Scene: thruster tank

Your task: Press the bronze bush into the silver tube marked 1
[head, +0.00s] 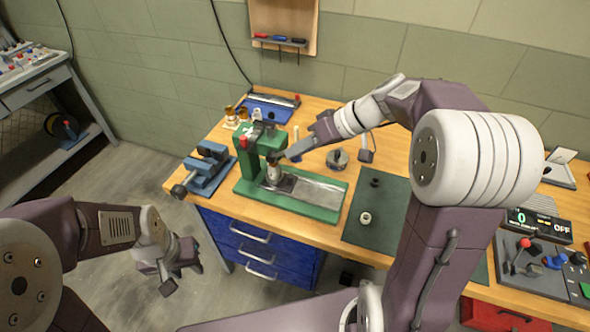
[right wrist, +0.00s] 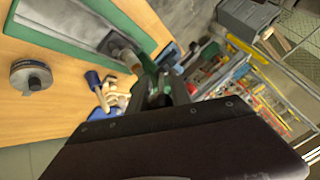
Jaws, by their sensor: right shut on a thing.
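The green press (head: 247,165) stands on the wooden bench. A silver tube (head: 273,172) appears to stand upright on its plate, under the ram; no number is readable. My right gripper (head: 284,155) reaches in from the right, close to the press head and just above and beside the tube. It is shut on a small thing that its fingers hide. In the right wrist view its fingers (right wrist: 160,92) point towards the press. I cannot pick out the bronze bush with certainty. My left gripper (head: 182,272) hangs open and empty in front of the bench, over the floor.
A blue vise (head: 205,168) stands left of the press. Small brass-coloured parts (head: 231,116) and a blue tray (head: 268,108) lie behind it. A round grey weight-like part (head: 337,158) is to its right. A dark green mat (head: 380,225) carries a pale ring (head: 365,218).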

